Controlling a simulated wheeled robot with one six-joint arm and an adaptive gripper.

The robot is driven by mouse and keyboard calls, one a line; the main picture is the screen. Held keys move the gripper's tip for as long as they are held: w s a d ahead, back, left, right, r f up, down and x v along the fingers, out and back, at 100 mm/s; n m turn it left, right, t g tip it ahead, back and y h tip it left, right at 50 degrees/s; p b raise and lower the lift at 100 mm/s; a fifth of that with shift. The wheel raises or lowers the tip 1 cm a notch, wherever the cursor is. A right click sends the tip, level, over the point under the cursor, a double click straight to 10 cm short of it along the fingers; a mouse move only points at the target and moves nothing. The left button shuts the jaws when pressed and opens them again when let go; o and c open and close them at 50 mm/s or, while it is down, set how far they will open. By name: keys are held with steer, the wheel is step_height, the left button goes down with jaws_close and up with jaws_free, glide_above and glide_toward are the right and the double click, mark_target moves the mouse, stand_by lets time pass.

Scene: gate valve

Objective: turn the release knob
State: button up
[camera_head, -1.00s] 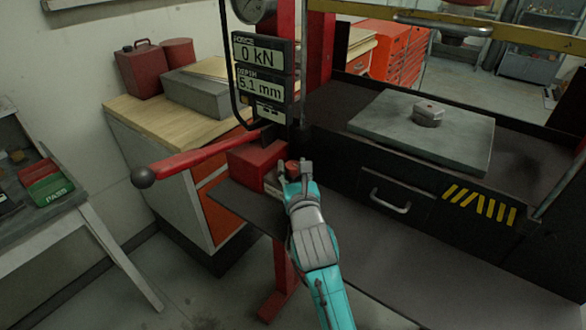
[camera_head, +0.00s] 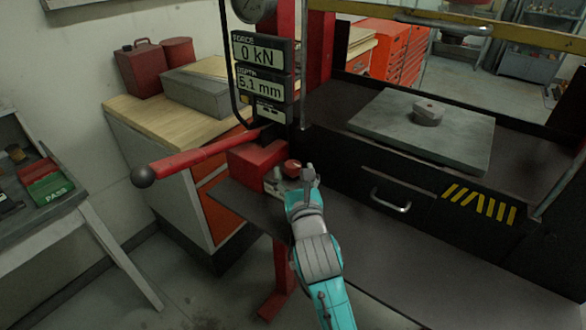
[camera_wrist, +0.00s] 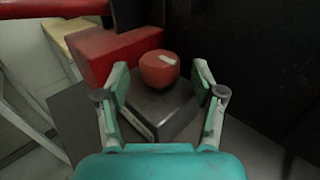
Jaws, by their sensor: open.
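The release knob (camera_wrist: 159,70) is a round red knob with a pale mark on top, on a dark grey block (camera_wrist: 163,109). In the head view the knob (camera_head: 291,168) sits beside the red pump body. My gripper (camera_wrist: 160,82) is open in the wrist view, one finger to the left of the knob and one to the right. Gaps show between the fingers and the knob. In the head view my gripper (camera_head: 292,183) is just in front of the knob, and nothing is held.
A red pump box (camera_head: 254,162) and a red lever (camera_head: 195,158) with a black ball end lie left of the knob. Readouts (camera_head: 262,68) show 0 kN and 5.1 mm. A black press frame with a drawer handle (camera_head: 390,203) stands close on the right.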

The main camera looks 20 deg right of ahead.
steer(key=s, duration=0.3)
steer(key=s+a, duration=0.1)
steer(key=s, duration=0.5)
steer(key=shift+s+a, duration=0.2)
steer(key=shift+s, duration=0.1)
